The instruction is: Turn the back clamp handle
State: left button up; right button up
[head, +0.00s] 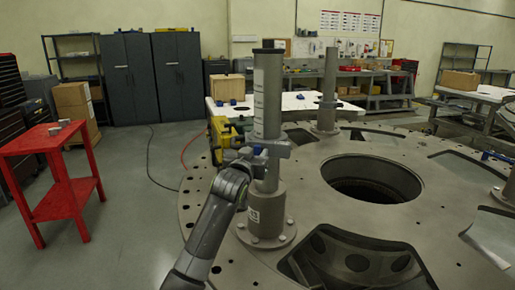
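A grey turret plate (310,240) with a large round hole fills the right half of the head view. A near post (267,105) stands upright on it, with a clamp collar (274,148) partway up. A second post (328,85) stands farther back, with a small clamp (329,103) low on it. I cannot tell which handle is the back one. My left gripper (250,160) is at the left side of the near post, by the collar. Its fingers blend with the collar, so its opening and any contact are unclear. My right gripper is out of view.
Yellow equipment (221,134) is behind my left gripper at the plate's edge. A red table (52,150) stands at the left with small parts on it. Workbenches and dark cabinets (128,78) line the back. The floor between the red table and the plate is mostly clear.

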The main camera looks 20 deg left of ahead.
pick_arm(q)
jog(key=shift+w, duration=1.3)
grip_shut()
